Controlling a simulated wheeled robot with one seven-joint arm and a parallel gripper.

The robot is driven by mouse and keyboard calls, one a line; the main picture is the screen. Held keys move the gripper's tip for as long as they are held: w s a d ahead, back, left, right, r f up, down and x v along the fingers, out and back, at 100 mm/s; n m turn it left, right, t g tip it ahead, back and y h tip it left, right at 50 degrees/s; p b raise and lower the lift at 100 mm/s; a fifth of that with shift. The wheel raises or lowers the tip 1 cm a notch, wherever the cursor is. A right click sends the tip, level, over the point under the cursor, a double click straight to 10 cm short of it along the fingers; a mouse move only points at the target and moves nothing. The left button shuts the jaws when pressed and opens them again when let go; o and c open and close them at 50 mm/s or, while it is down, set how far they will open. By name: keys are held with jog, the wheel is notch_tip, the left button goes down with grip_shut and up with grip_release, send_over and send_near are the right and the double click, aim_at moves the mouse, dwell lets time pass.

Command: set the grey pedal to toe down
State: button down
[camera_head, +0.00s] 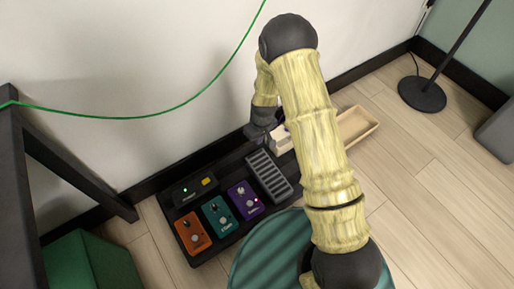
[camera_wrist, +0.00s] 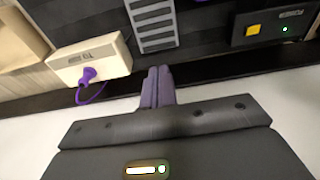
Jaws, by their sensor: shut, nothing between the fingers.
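The grey pedal (camera_head: 269,176) is a ridged rocker plate on the black board, right of the purple pedal. In the wrist view, the grey pedal (camera_wrist: 153,24) shows at the top, with its wall-side end nearest my fingers. Which way it tilts is hard to tell. My gripper (camera_wrist: 158,73) is shut and empty, its two purple-grey fingers together near that end, apparently apart from it. In the head view, my wrist is beside the wall behind the pedal, and the fingertips are not clear.
A cream box (camera_wrist: 92,63) with a purple plug (camera_wrist: 89,74) sits beside the pedal. Orange (camera_head: 193,232), teal (camera_head: 218,214) and purple (camera_head: 244,199) pedals and a black unit (camera_head: 193,189) share the board. A green round seat (camera_head: 262,262) stands in front. A wooden tray (camera_head: 357,125) lies right.

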aim_at(257, 157)
jog(key=f+b, duration=0.3)
jog(key=f, duration=0.1)
jog(key=w+f+b, duration=0.1)
jog(key=f+b, duration=0.1)
jog(key=f, duration=0.3)
jog(key=f+b, duration=0.3)
jog(key=f, duration=0.1)
jog(key=shift+w+a+f+b, duration=0.2)
jog(key=shift+a+f+b, duration=0.05)
jog(key=shift+b, duration=0.1)
